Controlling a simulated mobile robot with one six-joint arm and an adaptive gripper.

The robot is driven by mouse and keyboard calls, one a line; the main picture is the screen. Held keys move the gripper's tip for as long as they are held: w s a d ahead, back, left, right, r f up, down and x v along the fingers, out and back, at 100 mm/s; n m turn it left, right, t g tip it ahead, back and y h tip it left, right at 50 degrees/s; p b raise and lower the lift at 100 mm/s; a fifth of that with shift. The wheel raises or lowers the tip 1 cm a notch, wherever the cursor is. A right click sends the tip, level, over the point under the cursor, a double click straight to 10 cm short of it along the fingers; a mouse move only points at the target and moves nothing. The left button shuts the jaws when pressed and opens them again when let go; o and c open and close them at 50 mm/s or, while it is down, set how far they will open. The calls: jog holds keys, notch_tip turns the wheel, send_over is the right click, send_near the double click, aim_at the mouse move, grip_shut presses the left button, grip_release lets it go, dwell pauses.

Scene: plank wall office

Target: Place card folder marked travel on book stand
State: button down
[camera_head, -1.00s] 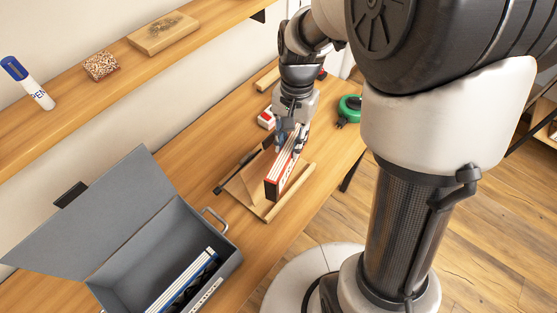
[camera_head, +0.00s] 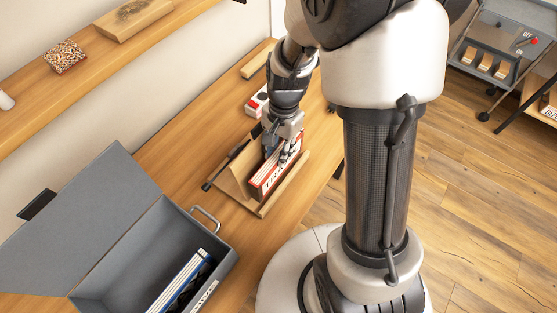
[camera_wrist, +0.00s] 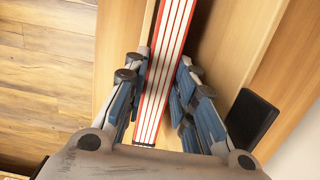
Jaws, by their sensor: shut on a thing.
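The card folder marked travel (camera_head: 273,180) is red, white and dark, with partly visible lettering on its side. It stands in the wooden book stand (camera_head: 263,208), between the stand's back and its front edge. My gripper (camera_head: 283,152) is above it with its fingers down on either side of its upper part. In the wrist view, the blue-padded fingers (camera_wrist: 155,105) flank the folder's red-and-white striped edge (camera_wrist: 167,70), and the stand's wood (camera_wrist: 240,35) shows around it. I cannot see the folder's underside.
An open grey box (camera_head: 215,262) holding a blue-and-white folder (camera_head: 180,284) is at lower left. A dark rod-like thing (camera_head: 222,168) lies left of the stand. A red-and-white box (camera_head: 257,101) is behind it. A wooden shelf (camera_head: 95,80) runs above the table.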

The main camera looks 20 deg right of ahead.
jog(key=shift+f+b, duration=0.65)
jog(key=shift+f, duration=1.4)
jog(key=shift+f, duration=0.15)
jog(key=c, duration=1.3)
grip_release()
